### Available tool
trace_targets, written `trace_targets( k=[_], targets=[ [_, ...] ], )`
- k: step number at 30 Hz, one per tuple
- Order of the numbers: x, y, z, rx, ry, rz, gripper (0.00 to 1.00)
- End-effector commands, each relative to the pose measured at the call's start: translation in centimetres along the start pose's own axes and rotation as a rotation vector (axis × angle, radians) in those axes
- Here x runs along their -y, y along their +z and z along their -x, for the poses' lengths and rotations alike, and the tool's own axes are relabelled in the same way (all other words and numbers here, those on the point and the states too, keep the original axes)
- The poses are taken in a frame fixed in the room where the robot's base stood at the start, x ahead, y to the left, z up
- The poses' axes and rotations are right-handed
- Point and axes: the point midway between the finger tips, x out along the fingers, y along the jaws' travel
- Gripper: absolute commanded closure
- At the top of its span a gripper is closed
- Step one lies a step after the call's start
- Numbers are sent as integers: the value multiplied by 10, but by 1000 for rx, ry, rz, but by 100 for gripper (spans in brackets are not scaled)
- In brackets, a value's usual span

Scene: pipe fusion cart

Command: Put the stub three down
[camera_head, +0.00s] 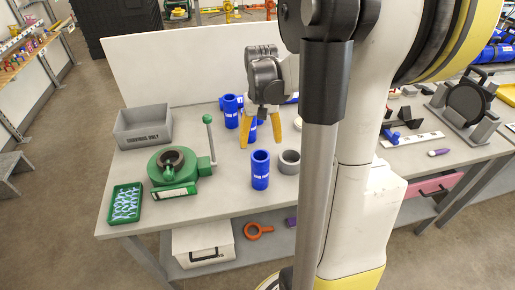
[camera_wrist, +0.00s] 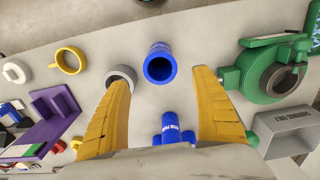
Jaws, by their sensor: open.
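My gripper (camera_head: 260,143) is open above the cart top, with its two yellow fingers spread and pointing down. No stub is held between the fingers. A blue pipe stub (camera_head: 260,170) stands upright on the cart top, just in front of my gripper. In the wrist view its open round top (camera_wrist: 160,65) shows beyond and between the fingertips (camera_wrist: 160,77). More blue pieces (camera_head: 231,110) stand behind my gripper, partly hidden by it. One blue piece (camera_wrist: 172,130) shows low between the fingers in the wrist view. I cannot tell which stub is three.
A grey ring (camera_head: 289,161) sits right beside the front stub. A green machine (camera_head: 172,165) with an upright lever, a grey bin (camera_head: 144,126) and a green tray (camera_head: 125,203) stand at left. My arm hides part of the cart's middle.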

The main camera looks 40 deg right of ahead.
Motion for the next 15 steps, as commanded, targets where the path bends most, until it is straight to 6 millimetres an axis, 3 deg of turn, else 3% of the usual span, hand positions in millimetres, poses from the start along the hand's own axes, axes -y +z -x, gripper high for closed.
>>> trace_targets(
  k=[5,8,11,15],
  targets=[
    [3,1,7,-6,0,6,24],
    [20,10,17,-41,0,41,24],
    [51,30,36,-116,-5,112,24],
    [102,73,62,-263,-29,244,24]
  ],
)
